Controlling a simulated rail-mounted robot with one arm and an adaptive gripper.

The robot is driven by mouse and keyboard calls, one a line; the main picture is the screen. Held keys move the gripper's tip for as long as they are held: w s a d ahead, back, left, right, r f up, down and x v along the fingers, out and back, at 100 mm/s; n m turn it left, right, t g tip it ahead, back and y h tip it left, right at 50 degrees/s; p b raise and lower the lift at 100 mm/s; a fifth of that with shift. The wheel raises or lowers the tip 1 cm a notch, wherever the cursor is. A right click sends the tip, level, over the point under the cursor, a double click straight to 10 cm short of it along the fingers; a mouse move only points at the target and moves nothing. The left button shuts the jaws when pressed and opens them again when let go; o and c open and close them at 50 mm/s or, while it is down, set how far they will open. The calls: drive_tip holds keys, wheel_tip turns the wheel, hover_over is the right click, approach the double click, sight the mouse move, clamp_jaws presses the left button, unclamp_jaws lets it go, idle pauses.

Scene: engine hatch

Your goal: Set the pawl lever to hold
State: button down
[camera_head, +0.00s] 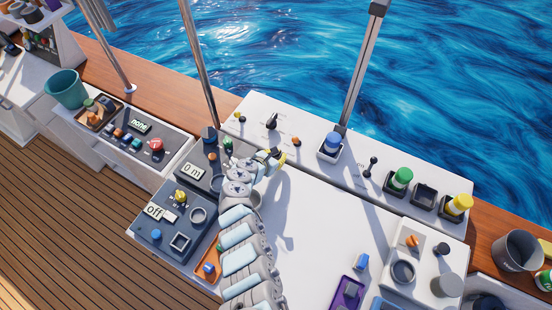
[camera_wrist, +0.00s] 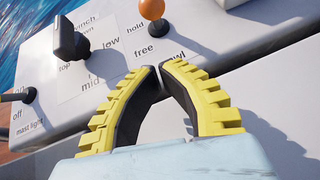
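The pawl lever (camera_wrist: 152,10) shows at the top of the wrist view as an orange ball on a short dark stem. The labels "hold" and "free" are beside it, with a partly hidden "pawl" label below. I cannot tell clearly which label it is set to. In the head view the lever (camera_head: 296,141) stands on the white panel. My gripper (camera_wrist: 160,68) has yellow ribbed fingers with dark pads; the tips are together or nearly so, with nothing between them. It is apart from the lever. In the head view my gripper (camera_head: 280,158) is just below-left of the lever.
A black winch knob (camera_wrist: 68,40) labelled top, mid and low stands left of the lever. A mast light switch (camera_wrist: 22,96) is at the far left. A blue-capped item (camera_head: 331,144) and a mast (camera_head: 358,75) stand to the right. The white hatch (camera_head: 335,225) below is mostly clear.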

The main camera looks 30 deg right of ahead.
sight(296, 141)
drive_tip(key=shift+w+d+r+b, duration=0.1)
drive_tip(key=shift+w+d+b, duration=0.2)
drive_tip(key=shift+d, duration=0.45)
drive_tip(key=shift+w+d+f+b, duration=0.1)
drive_tip(key=shift+w+d+b, duration=0.15)
drive_tip(key=shift+d, duration=0.5)
drive_tip(key=shift+w+d+r+b, duration=0.1)
drive_tip(key=shift+w+d+b, duration=0.15)
drive_tip(key=shift+d, duration=0.5)
drive_tip(key=shift+w+r, duration=0.1)
drive_tip(key=shift+w+r, duration=0.1)
drive_tip(key=shift+d+r+y, duration=0.1)
drive_tip(key=shift+y, duration=0.2)
